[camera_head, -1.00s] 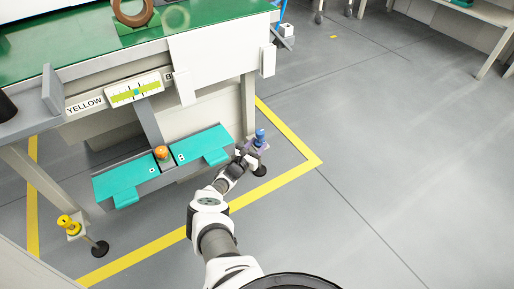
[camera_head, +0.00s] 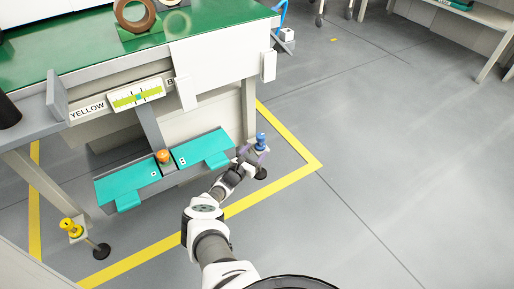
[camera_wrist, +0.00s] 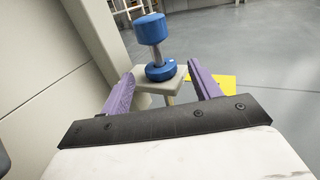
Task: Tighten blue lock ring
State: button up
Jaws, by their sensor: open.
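The blue lock ring (camera_wrist: 161,71) sits low on a blue knob-topped post, on a small beige pad, in the wrist view. The blue knob (camera_wrist: 151,28) stands above it on a grey stem. The blue fitting (camera_head: 261,141) also shows in the head view, near the right front leg of the workbench. My gripper (camera_wrist: 160,84) is open, with its two purple fingers on either side of the pad and the lock ring ahead between them. The fingers look apart from the ring; I cannot tell the exact gap.
A similar yellow fitting (camera_head: 71,228) stands at the other front leg. Teal pedals (camera_head: 203,149) with an orange knob (camera_head: 163,156) lie low under the workbench (camera_head: 220,57). A bench leg rises left of my gripper. Grey floor to the right is clear.

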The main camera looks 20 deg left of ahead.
jog(key=p+v, duration=0.4)
jog(key=v, duration=0.7)
jog(key=shift+s, duration=0.4)
